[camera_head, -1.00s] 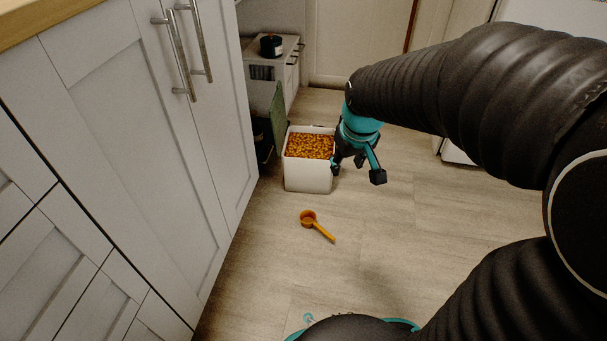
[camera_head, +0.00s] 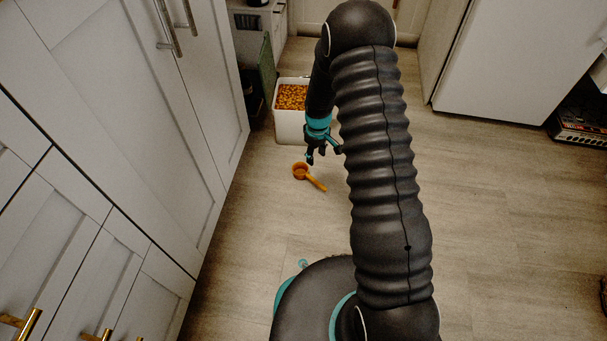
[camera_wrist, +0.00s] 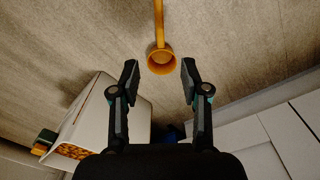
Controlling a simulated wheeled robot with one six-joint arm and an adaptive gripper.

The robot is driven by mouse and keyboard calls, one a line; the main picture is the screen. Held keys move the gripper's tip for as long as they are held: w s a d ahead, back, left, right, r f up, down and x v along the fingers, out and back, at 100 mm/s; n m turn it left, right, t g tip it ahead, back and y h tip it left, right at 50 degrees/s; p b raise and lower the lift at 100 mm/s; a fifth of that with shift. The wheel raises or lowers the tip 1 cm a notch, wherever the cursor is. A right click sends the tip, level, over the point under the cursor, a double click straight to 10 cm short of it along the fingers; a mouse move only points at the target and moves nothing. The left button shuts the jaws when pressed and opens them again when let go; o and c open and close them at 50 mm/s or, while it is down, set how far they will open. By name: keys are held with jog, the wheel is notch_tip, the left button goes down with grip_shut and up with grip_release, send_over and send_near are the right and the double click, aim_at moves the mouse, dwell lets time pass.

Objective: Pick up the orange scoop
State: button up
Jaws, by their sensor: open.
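The orange scoop (camera_head: 301,171) lies on the wood-look floor, its handle pointing to the lower right in the head view. In the wrist view the scoop (camera_wrist: 161,62) shows its round bowl near the fingertips, with the handle running up out of the picture. My gripper (camera_head: 324,158) is above the floor close to the scoop. In the wrist view my gripper (camera_wrist: 159,76) is open and empty, with one finger on each side of the bowl. The fingers appear apart from the scoop; the height between them is hard to tell.
A white bin (camera_head: 290,127) filled with orange pieces stands just behind the scoop; it also shows at the left in the wrist view (camera_wrist: 90,115). White cabinets (camera_head: 130,130) line the left side. A white appliance (camera_head: 510,60) stands back right. The floor (camera_head: 500,210) to the right is clear.

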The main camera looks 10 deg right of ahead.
jog(key=b, duration=0.1)
send_over(316, 181)
jog(key=f, duration=1)
jog(key=shift+a+f, duration=0.25)
jog(key=shift+f, duration=0.1)
jog(key=shift+d+f+b, duration=0.2)
jog(key=shift+f+b, duration=0.35)
jog(key=shift+f, duration=2.15)
grip_shut()
